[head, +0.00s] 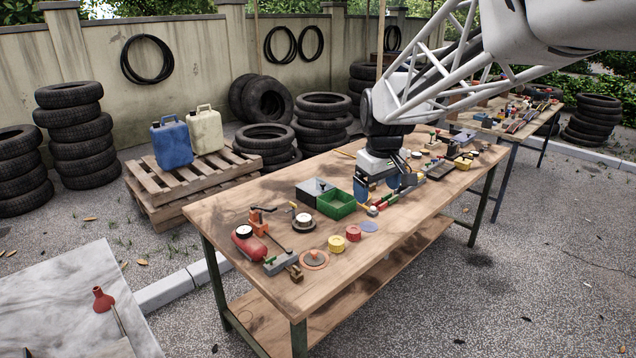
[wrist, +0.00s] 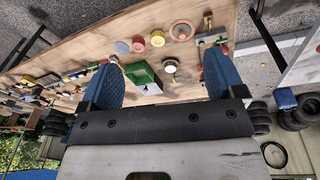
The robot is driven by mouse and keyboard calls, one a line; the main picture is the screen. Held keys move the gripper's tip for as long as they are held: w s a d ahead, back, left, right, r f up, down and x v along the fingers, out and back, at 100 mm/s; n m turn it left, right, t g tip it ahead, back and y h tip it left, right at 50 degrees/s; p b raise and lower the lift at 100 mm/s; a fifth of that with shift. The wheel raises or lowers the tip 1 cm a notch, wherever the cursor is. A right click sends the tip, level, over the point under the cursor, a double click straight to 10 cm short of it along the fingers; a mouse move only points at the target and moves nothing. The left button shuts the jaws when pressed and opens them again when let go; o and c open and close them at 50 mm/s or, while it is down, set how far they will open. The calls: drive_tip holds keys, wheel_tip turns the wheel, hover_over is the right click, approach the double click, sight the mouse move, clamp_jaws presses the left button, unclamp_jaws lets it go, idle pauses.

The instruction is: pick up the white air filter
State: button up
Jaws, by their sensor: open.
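A small round white-topped piece (head: 304,218), which looks like the white air filter, sits upright on a dark round base on the workbench. It also shows in the wrist view (wrist: 171,66), between my fingers in the picture but well beyond them. Another white round top (head: 244,231) is at the red tank, so I cannot be fully sure which is the filter. My gripper (head: 377,191) points down above the bench, right of the white-topped piece and beside the green bin. Its blue fingers are apart and empty in the wrist view (wrist: 162,60).
A green bin (head: 335,209) and a grey box (head: 311,189) stand just behind the white-topped piece. The red tank (head: 249,246), yellow (head: 336,244) and red (head: 353,233) round pieces and an orange-rimmed disc (head: 314,259) lie around it. The front edge has bare wood.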

drive_tip(key=w+a+f+n, duration=0.2)
drive_tip(key=w+a+f, duration=0.15)
drive_tip(key=w, duration=0.65)
drive_tip(key=n+g, duration=0.2)
drive_tip(key=n, duration=0.5)
hover_over(304, 217)
drive_tip(key=f, duration=2.2)
drive_tip(key=shift+s+d, duration=0.15)
drive_tip(key=shift+d, duration=0.05)
drive_tip(key=shift+a+f, duration=0.15)
drive_tip(key=shift+f, duration=0.05)
drive_tip(key=shift+f, duration=0.1)
drive_tip(key=shift+f, duration=1.2)
drive_tip(key=shift+f, duration=0.1)
